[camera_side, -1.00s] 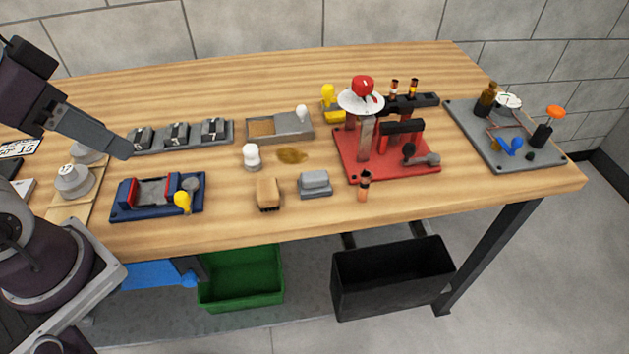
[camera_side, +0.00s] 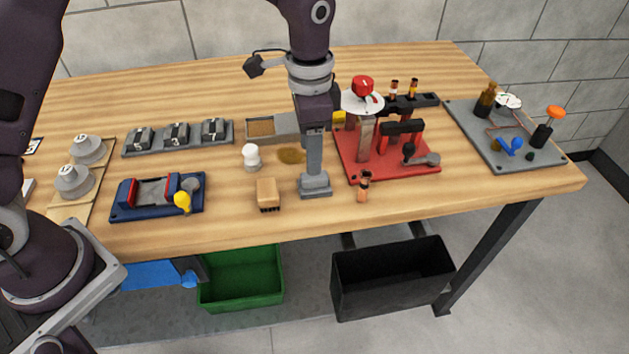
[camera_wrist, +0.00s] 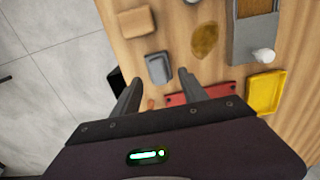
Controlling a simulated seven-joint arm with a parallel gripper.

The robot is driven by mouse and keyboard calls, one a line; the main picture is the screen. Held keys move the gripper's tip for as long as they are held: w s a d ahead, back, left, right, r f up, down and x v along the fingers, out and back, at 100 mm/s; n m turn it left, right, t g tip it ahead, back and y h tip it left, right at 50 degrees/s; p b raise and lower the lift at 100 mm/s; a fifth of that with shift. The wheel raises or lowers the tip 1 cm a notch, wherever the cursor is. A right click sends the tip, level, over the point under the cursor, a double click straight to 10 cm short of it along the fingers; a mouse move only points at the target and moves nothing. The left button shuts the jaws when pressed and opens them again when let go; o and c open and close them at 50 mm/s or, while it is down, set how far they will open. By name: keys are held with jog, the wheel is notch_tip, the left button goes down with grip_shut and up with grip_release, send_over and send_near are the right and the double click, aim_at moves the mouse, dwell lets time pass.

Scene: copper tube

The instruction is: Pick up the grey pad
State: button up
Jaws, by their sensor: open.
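The grey pad (camera_side: 316,188) lies on the table between the tan block and the red base, partly hidden behind my gripper in the side view. It also shows in the wrist view (camera_wrist: 158,67), just beyond and between the fingertips. My gripper (camera_side: 314,168) points down right over or close behind the pad; the side view does not make the height clear. In the wrist view my gripper (camera_wrist: 160,78) has its two fingers spread apart with nothing between them.
The tan block (camera_side: 267,194) is left of the pad, and a small copper piece (camera_side: 364,187) is right of it. The red base (camera_side: 400,165) with its fixture stands close on the right. A white-capped item (camera_side: 251,157) and a brown stain (camera_side: 290,156) are behind.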

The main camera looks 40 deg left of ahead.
aim_at(315, 182)
notch_tip(315, 182, down, 7)
jog(key=shift+s+d+r, duration=0.1)
jog(key=shift+s+r, duration=0.05)
grip_shut()
